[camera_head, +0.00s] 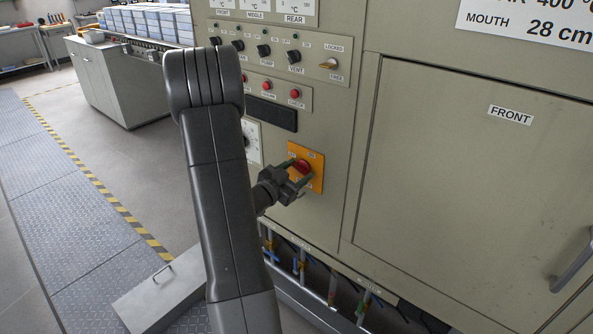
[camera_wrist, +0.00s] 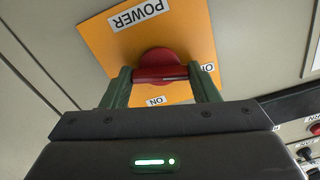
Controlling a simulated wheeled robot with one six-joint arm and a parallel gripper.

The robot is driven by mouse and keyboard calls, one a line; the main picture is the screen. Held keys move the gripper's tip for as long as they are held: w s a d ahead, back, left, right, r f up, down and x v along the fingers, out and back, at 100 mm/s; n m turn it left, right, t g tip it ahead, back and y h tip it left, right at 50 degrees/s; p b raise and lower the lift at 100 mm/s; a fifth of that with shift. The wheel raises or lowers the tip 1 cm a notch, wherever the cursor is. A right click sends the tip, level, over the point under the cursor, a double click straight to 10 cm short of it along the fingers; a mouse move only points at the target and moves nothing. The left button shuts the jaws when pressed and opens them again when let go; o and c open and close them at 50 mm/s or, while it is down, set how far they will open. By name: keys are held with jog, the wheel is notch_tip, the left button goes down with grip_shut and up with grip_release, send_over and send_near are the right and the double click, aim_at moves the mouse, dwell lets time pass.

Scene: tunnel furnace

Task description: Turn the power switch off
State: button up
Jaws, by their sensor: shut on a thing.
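The power switch is a red rotary knob (camera_wrist: 160,68) on an orange plate (camera_wrist: 110,45) labelled POWER, with ON and a partly hidden second label beside the knob. In the head view the red knob (camera_head: 303,167) and the orange plate (camera_head: 316,176) are on the lower part of the beige furnace panel. My gripper (camera_head: 299,169) reaches the knob from the left, and its fingers are shut on the knob's grip bar. In the wrist view the green-grey fingers of my gripper (camera_wrist: 160,82) sit at the two ends of the bar. Part of the plate is hidden behind them.
Above are a dark slot (camera_head: 272,114), red buttons (camera_head: 267,85) and a LOCKED/FREE key switch (camera_head: 328,65). A large door labelled FRONT (camera_head: 470,170) is at the right. Valves and pipes (camera_head: 300,262) run below the panel. A metal box (camera_head: 160,295) stands on the floor at lower left.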

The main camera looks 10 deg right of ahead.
jog(key=shift+n+p, duration=0.45)
jog(key=shift+n, duration=1.05)
jog(key=shift+f, duration=0.1)
jog(key=o, duration=1)
jog(key=shift+a, duration=0.1)
jog(key=b+v, duration=0.1)
jog(key=v, duration=1.2)
jog(key=shift+s+a, duration=0.2)
jog(key=shift+s, duration=0.1)
jog(key=p+x, duration=0.1)
jog(key=x, duration=1.3)
jog(key=shift+a, duration=0.1)
